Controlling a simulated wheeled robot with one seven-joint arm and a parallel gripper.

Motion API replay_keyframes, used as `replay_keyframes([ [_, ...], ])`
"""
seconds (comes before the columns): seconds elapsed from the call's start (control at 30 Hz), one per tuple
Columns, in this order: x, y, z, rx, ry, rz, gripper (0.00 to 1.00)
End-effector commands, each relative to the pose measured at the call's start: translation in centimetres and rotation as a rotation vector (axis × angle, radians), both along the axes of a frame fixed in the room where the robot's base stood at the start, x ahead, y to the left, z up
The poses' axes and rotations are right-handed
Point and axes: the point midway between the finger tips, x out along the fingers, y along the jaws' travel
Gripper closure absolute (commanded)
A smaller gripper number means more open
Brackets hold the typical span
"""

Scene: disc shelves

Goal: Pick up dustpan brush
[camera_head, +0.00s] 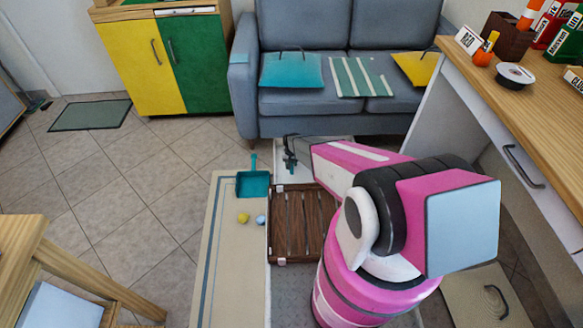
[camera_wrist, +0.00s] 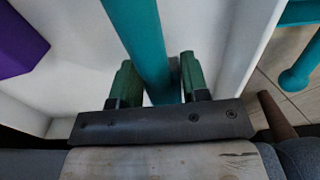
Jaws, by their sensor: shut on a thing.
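My gripper (camera_head: 290,160) is at the white box (camera_head: 298,174) in front of the sofa. In the wrist view, the green fingers of my gripper (camera_wrist: 157,80) are shut on a teal handle (camera_wrist: 140,35), which I take to be the dustpan brush. The handle runs up between the fingers, with the white box's walls around it. The brush's bristles are not visible. The teal dustpan (camera_head: 253,184) lies on the beige surface left of the box. Part of a similar teal item shows at the right of the wrist view (camera_wrist: 296,72).
A purple thing (camera_wrist: 20,40) is inside the white box. A brown slatted crate (camera_head: 298,222) stands just in front of the box. A yellow ball (camera_head: 243,217) and a pale blue ball (camera_head: 260,220) lie beside it. The sofa (camera_head: 330,104) is close behind. A wooden counter (camera_head: 520,95) is at right.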

Motion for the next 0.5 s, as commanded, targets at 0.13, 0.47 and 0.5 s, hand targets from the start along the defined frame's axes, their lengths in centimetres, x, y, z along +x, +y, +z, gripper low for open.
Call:
replay_keyframes([
  [0.13,-1.9,3.0,2.0,0.001,0.000,0.005,0.84],
  [0.47,-4.6,8.1,5.4,0.001,0.001,0.003,0.84],
  [0.5,-4.8,8.5,5.6,0.001,0.001,0.003,0.84],
])
